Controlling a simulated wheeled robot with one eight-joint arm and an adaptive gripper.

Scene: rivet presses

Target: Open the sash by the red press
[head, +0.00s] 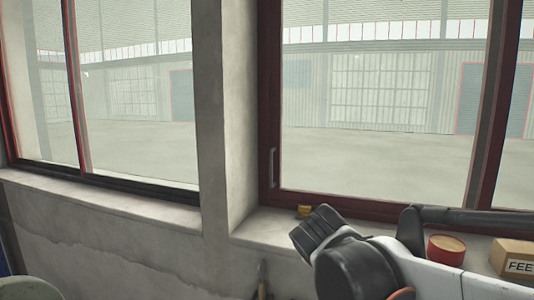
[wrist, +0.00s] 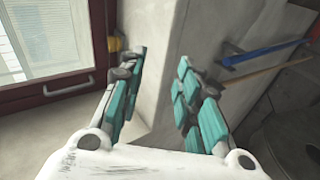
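A window sash with a dark red frame (head: 269,110) fills the right of the head view, its glass facing a large hall. A slim grey upright handle (head: 272,167) is on its left stile. The sash looks shut. In the wrist view the sash frame (wrist: 40,100) and handle (wrist: 68,88) show at the upper left. My gripper (wrist: 162,62) is open, with nothing between its teal-padded fingers. The handle lies to the left of the fingers, apart from them. No red press can be made out in either view.
A second dark red window (head: 75,90) is at the left, beyond a concrete pillar (head: 210,110). On the right sill stand a small yellow thing (head: 304,211), a red tin (head: 446,248) and a cardboard box (head: 514,257). A blue-handled tool (wrist: 262,52) hangs by the wall.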

